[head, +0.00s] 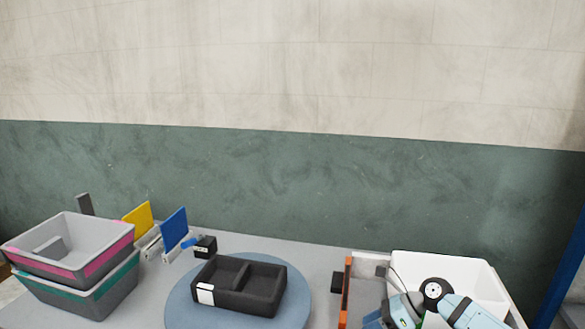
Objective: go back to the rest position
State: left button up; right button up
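My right arm (435,291) comes in at the bottom right, over the front of a white bin. Its wrist end (405,308) points down and left at the bottom edge. The fingertips are not clearly visible, so I cannot tell whether the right gripper is open or shut. My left arm and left gripper are not in view.
A black two-compartment tray (238,302) sits on a round blue-grey plate (180,312). Stacked grey bins (125,243) stand left. Yellow (138,218) and blue (174,228) panels stand behind. The white bin (440,262) is right, beside an orange-edged fixture (346,285).

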jog(key=s+a+r+m+t+y+p, duration=0.15)
jog(key=s+a+m+t+y, duration=0.3)
jog(key=m, duration=0.55)
jog(key=s+a+r+m+t+y+p, duration=0.1)
jog(key=s+a+m+t+p, duration=0.15)
jog(key=s+m+t, duration=0.55)
jog(key=s+d+f+m+h+p, duration=0.1)
jog(key=s+d+f+m+h, duration=0.1)
jog(key=m, duration=0.7)
jog(key=s+d+f+m+g+h+p, duration=0.1)
jog(key=s+d+f+m+h, duration=0.2)
jog(key=s+f+m+h, duration=0.2)
jog(key=s+d+f+m+h+p, duration=0.1)
jog(key=s+d+f+m+h, duration=0.2)
jog(key=s+m+h, duration=0.3)
jog(key=s+f+m, duration=0.1)
jog(key=s+m, duration=0.3)
jog(key=m, duration=0.3)
jog(key=shift+g+p, duration=0.35)
